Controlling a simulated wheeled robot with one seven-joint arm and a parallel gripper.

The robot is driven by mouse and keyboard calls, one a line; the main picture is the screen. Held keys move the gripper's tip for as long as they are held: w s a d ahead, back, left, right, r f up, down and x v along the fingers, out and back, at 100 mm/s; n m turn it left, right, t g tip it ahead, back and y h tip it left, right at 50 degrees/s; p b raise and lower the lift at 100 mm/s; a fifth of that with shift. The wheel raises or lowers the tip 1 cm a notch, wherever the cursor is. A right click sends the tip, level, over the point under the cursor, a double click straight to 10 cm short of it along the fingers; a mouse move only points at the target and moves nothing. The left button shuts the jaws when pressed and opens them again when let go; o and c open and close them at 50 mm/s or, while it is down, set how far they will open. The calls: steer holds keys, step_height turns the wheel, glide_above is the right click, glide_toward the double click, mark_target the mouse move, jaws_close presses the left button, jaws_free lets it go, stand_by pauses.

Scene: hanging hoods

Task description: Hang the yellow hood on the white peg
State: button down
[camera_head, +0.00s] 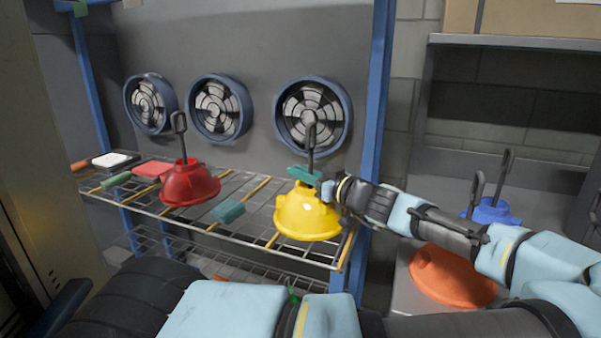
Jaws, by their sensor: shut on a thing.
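The yellow hood (308,218) is a flared cone with a dark hook rising from its top. It is upright at the right end of the wire rack. My gripper (326,188) reaches in from the right and is shut on the hood near its neck, though the fingertips are partly hidden. I cannot tell whether the hood touches the rack. A white-headed peg (108,159) is at the rack's far left, well away from the hood.
A red hood (190,183) stands between the white peg and the yellow hood. A blue post (376,95) rises at right. Blue (493,212) and orange (452,276) hoods are beyond it.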

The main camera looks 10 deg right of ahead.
steer(key=c, duration=0.9)
jaws_free()
steer(key=shift+f, duration=0.1)
